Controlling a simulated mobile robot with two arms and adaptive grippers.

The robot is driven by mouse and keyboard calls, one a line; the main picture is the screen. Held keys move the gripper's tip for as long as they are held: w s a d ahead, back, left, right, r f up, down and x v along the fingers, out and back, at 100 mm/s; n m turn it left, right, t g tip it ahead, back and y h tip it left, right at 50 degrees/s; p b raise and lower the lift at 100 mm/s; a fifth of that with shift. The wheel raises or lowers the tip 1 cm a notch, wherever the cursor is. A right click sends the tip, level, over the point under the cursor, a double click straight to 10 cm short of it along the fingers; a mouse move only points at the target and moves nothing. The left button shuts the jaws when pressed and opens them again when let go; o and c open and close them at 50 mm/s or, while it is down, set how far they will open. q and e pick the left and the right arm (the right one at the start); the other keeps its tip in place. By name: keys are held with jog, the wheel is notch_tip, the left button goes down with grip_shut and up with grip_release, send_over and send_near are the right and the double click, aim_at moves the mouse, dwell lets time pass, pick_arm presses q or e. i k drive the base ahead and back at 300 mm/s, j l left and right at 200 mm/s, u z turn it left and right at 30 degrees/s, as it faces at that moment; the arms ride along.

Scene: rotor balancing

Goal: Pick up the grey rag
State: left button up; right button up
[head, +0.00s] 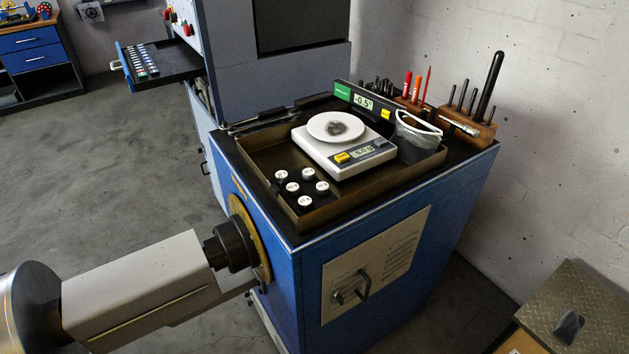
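I cannot single out a grey rag for certain. A small dark grey, folded-looking piece (570,326) lies on the ridged metal plate at the lower right, and it may be cloth. A grey, cloth-like shape (415,136) also shows under a white frame in the tray's right corner; its material is unclear. A dark grey lump (337,128) sits on the scale's white pan. No fingers of my left or right gripper are visible, and nothing is seen held.
A brown tray (340,207) on the blue cabinet (300,285) holds a scale (345,157) and several white-topped weights (292,187). Wooden tool blocks (468,127) stand behind at right. A ridged metal plate (590,295) is at lower right. Open floor (100,170) lies left.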

aim_at(571, 324)
jog(key=u, duration=0.1)
jog(key=i+j+z, duration=0.1)
jog(key=k+z, duration=0.2)
jog(key=z, duration=1.8)
jog(key=u, duration=1.25)
jog(key=z, duration=1.2)
